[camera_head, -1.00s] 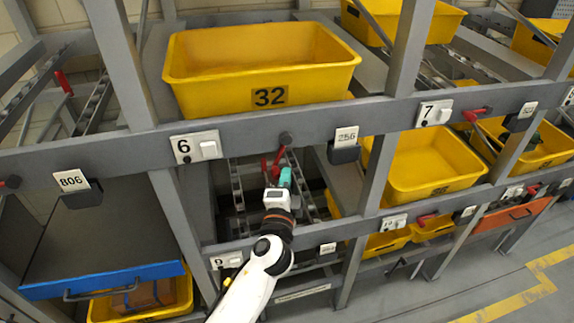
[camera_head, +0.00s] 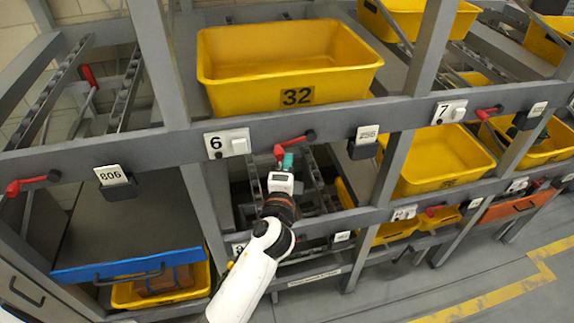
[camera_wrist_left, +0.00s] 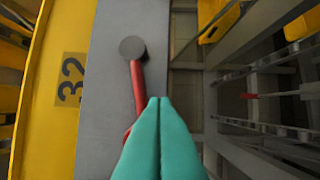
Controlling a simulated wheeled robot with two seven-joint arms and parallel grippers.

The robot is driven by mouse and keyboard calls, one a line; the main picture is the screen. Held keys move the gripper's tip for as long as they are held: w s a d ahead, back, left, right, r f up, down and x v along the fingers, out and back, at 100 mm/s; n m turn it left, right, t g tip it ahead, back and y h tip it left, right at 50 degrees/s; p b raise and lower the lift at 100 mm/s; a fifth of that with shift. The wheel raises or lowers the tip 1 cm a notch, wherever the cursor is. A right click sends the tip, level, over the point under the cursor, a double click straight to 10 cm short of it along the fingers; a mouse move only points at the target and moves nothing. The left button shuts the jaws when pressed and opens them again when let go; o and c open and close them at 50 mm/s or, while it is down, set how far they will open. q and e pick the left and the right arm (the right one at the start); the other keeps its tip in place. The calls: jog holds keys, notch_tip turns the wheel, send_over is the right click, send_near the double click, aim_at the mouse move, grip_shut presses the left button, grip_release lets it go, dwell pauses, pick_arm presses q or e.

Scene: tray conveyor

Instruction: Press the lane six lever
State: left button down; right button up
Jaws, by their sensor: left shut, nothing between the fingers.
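The lane six lever (camera_head: 293,143) is red. It hangs from a dark round pivot on the grey beam, right of the "6" plate (camera_head: 228,143), and slopes down to the left. My left gripper (camera_head: 288,160) has teal fingers, shut and empty, just below the lever's handle end. In the left wrist view the lever (camera_wrist_left: 138,86) runs from its pivot down to the shut fingertips (camera_wrist_left: 160,100), which hide part of it. A bit of red shows left of the fingers. I cannot tell whether they touch. My right gripper is not in view.
A yellow tray marked 32 (camera_head: 290,110) sits above the beam (camera_head: 350,118). The lane 7 lever (camera_head: 488,110) is to the right, and another red lever (camera_head: 30,182) is at far left. Rails and grey posts surround the opening around my left arm.

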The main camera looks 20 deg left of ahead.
pick_arm(q)
jog(key=shift+s+a+r+p, duration=0.15)
jog(key=shift+r+p, duration=0.4)
jog(key=shift+r, duration=0.45)
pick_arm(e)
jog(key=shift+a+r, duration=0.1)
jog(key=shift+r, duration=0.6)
pick_arm(q)
jog(key=shift+r, duration=0.3)
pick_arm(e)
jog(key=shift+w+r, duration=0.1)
